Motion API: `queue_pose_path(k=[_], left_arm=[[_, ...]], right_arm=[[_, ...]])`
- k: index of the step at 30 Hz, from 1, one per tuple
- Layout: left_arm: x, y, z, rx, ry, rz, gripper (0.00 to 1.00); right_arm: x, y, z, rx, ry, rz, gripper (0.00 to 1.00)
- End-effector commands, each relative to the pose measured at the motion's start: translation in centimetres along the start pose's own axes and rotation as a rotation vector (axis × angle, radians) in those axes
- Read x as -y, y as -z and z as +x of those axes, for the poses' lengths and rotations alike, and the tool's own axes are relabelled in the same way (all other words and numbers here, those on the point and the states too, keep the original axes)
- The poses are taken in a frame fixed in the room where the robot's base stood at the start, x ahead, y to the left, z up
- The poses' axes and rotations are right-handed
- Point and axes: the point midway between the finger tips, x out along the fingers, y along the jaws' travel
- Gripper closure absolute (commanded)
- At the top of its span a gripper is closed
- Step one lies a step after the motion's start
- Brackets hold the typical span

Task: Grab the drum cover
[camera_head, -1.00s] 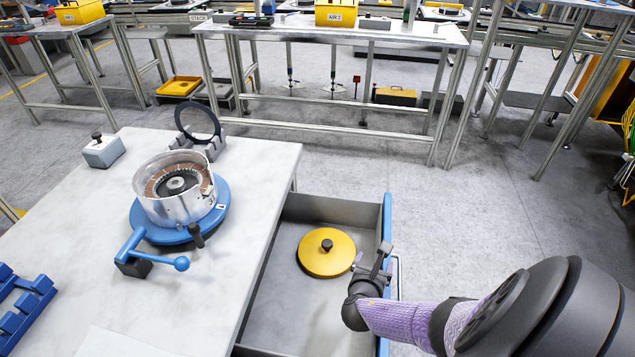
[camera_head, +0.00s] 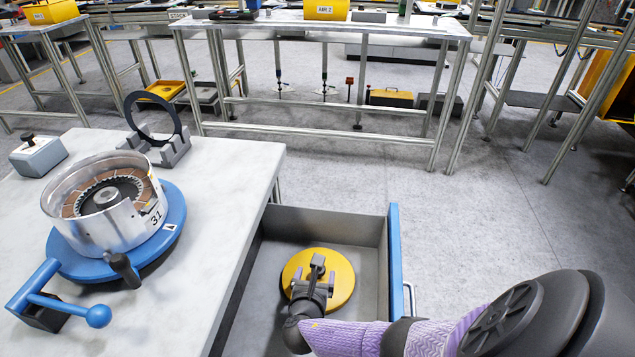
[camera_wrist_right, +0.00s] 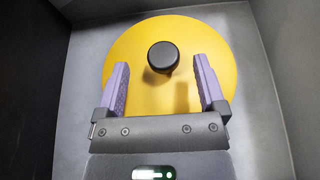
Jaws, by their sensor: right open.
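The drum cover is a yellow disc (camera_head: 341,273) with a black knob. It lies flat in the grey drawer (camera_head: 352,228). My right gripper (camera_head: 317,272) is above the near part of the cover. In the right wrist view the cover (camera_wrist_right: 130,52) fills the upper middle, and its black knob (camera_wrist_right: 163,56) stands just beyond and between the fingertips. The right gripper (camera_wrist_right: 161,72) is open and empty, its two purple-padded fingers apart on either side of the knob's line. In the head view the gripper hides part of the cover and knob. My left gripper is not in view.
The drawer's blue front (camera_head: 395,260) stands right of the cover. The worktable (camera_head: 215,200) at left bears a metal drum (camera_head: 100,225) on a blue turntable (camera_head: 172,225), a black ring (camera_head: 152,120) in a stand and a grey box (camera_head: 38,155). Open floor lies beyond the drawer.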

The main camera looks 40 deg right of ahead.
Motion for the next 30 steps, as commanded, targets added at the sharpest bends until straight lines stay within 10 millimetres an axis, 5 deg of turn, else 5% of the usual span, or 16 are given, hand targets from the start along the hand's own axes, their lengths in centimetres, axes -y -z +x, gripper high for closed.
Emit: queue_pose_path(k=[5,12,25,30], left_arm=[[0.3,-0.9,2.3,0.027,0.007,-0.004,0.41],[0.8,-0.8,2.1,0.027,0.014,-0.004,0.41],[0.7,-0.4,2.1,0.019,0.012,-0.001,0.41],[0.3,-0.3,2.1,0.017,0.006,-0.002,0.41]], right_arm=[[0.3,0.4,3.3,0.000,0.002,-0.002,0.11],[0.3,0.0,3.5,-0.001,0.000,0.000,0.11],[0.3,0.0,3.5,-0.001,0.000,0.000,1.00],[0.3,0.0,3.5,-0.001,0.000,0.000,1.00]])
